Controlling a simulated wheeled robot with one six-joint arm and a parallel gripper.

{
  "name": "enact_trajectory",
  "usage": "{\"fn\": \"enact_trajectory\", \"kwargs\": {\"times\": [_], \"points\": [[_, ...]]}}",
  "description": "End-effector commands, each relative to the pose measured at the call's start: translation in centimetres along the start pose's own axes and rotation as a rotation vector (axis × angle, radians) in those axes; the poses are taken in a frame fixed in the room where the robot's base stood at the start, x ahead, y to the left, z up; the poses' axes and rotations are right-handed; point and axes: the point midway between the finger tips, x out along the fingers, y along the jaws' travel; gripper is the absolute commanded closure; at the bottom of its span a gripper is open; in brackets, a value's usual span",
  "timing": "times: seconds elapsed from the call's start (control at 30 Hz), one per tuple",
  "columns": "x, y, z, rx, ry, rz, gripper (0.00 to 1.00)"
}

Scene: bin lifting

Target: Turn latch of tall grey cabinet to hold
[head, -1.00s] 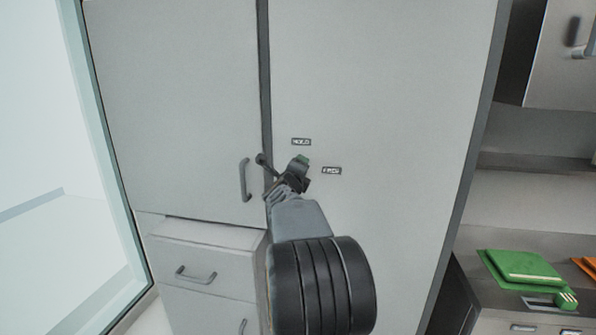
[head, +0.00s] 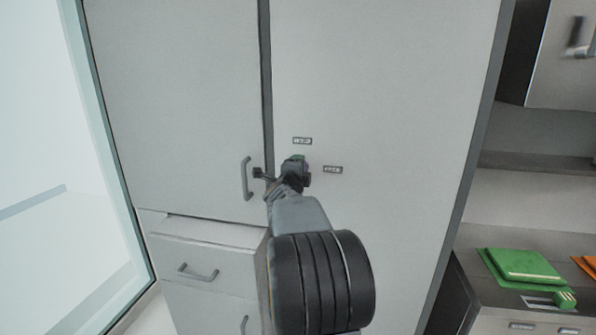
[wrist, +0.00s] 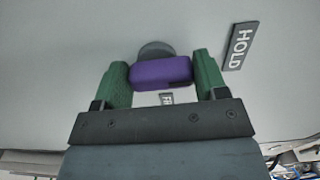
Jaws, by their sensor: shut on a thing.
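The tall grey cabinet (head: 390,90) fills the middle of the head view. Its latch (wrist: 160,73) is a purple bar on a round grey base in the wrist view. My gripper (wrist: 164,78) has a green finger at each end of the bar and is shut on it. In the head view my gripper (head: 295,165) is at the cabinet front and hides the latch. A HOLD label (wrist: 240,46) is right of the latch in the wrist view. A second label (wrist: 167,98) is partly hidden below the bar.
A cabinet door with a vertical handle (head: 246,178) is left of my gripper. Drawers with a bar handle (head: 197,273) are below it. A counter at right bears a green book-like object (head: 530,264). A glass panel (head: 50,150) stands at far left.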

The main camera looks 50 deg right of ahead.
Motion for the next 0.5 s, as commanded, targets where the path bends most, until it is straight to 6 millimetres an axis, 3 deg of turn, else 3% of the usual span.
{"fn": "enact_trajectory", "kwargs": {"times": [0.27,0.3,0.5], "points": [[0.00,-0.03,0.01,-0.005,0.000,-0.001,0.58],[0.00,-0.03,0.01,-0.005,0.000,-0.001,0.33],[0.00,-0.02,0.00,-0.003,0.000,-0.001,0.14]]}}
